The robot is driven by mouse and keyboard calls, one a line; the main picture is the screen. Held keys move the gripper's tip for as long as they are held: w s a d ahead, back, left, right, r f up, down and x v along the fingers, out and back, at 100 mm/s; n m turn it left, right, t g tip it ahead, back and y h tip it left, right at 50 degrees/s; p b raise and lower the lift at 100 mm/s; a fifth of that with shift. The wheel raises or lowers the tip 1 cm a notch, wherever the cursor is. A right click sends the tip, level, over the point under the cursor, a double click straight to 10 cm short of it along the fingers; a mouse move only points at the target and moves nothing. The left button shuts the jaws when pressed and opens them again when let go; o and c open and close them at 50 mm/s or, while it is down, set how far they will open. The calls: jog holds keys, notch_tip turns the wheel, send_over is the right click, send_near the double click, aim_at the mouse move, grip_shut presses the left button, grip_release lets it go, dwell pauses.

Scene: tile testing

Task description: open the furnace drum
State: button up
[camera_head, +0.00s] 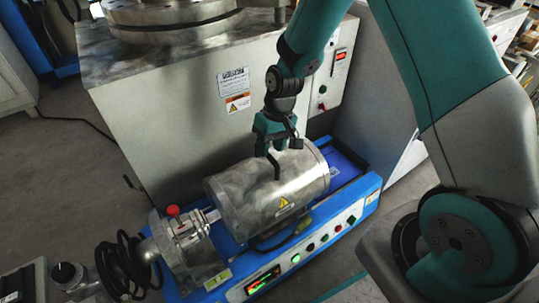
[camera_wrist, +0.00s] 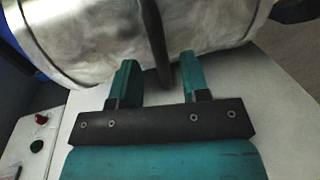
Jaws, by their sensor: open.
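The furnace drum (camera_head: 250,200) is a silver metal cylinder with a yellow warning label, lying on a blue base. It looks closed. It also fills the top of the wrist view (camera_wrist: 90,40). A dark bar, seemingly the drum's handle (camera_head: 275,167), stands at its upper side. My gripper (camera_head: 277,150) is above the drum, at this bar. In the wrist view my gripper (camera_wrist: 156,65) is open, with one teal finger on each side of the dark bar (camera_wrist: 153,45). The bar lies between the fingers, with gaps visible on both sides.
The blue base (camera_head: 340,215) carries buttons and a lit display (camera_head: 262,280). A metal end fitting with a red knob (camera_head: 173,211) and black cables (camera_head: 125,262) are at the left. A large grey cabinet (camera_head: 170,115) stands close behind the drum. Open floor (camera_head: 60,190) lies at left.

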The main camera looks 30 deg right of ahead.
jog(key=shift+a+f, duration=0.2)
jog(key=shift+f, duration=0.7)
grip_shut()
